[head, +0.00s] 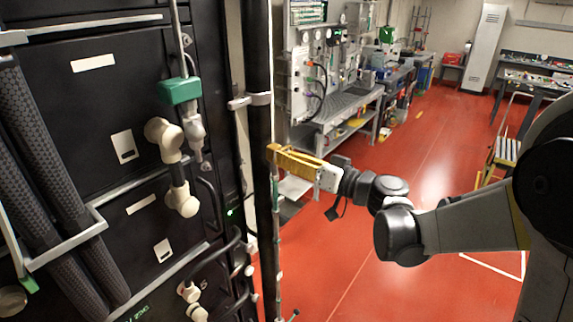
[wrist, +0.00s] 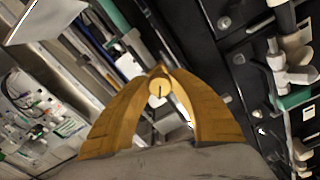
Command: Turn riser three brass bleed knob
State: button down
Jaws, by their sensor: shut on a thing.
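My gripper (head: 275,153) has its yellow fingers at a thin upright pipe (head: 275,215) beside the thick black column. In the wrist view the two fingers (wrist: 160,76) come together around a round brass knob (wrist: 154,87). The knob has a dark slot or line on its face, running down from its middle. The fingers are shut on it from both sides. In the head view the fingers hide the knob. No label shows which riser this is.
The black battery rack (head: 95,95) fills the left, with white elbow fittings (head: 163,139) and a green valve block (head: 179,90). A thick black column (head: 258,60) stands right of it. A workbench (head: 340,105) stands behind. The red floor (head: 400,285) is open to the right.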

jog(key=m+b, duration=0.1)
jog(key=m, duration=0.2)
jog(key=shift+m+b, duration=0.3)
jog(key=m+b, duration=0.1)
jog(key=m, duration=0.2)
jog(key=shift+m, duration=0.3)
jog(key=m+b, duration=0.1)
jog(key=m, duration=0.2)
jog(key=shift+m, duration=0.4)
jog(key=m+b, duration=0.1)
jog(key=m, duration=0.2)
jog(key=shift+m, duration=0.3)
jog(key=m+b, duration=0.1)
jog(key=m, duration=0.2)
jog(key=shift+m, duration=0.3)
jog(key=m, duration=0.3)
jog(key=shift+m+b, duration=0.3)
jog(key=shift+b, duration=0.05)
jog(key=m, duration=0.3)
jog(key=shift+m, duration=0.3)
jog(key=shift+m+b, duration=0.4)
jog(key=shift+m, duration=1.3)
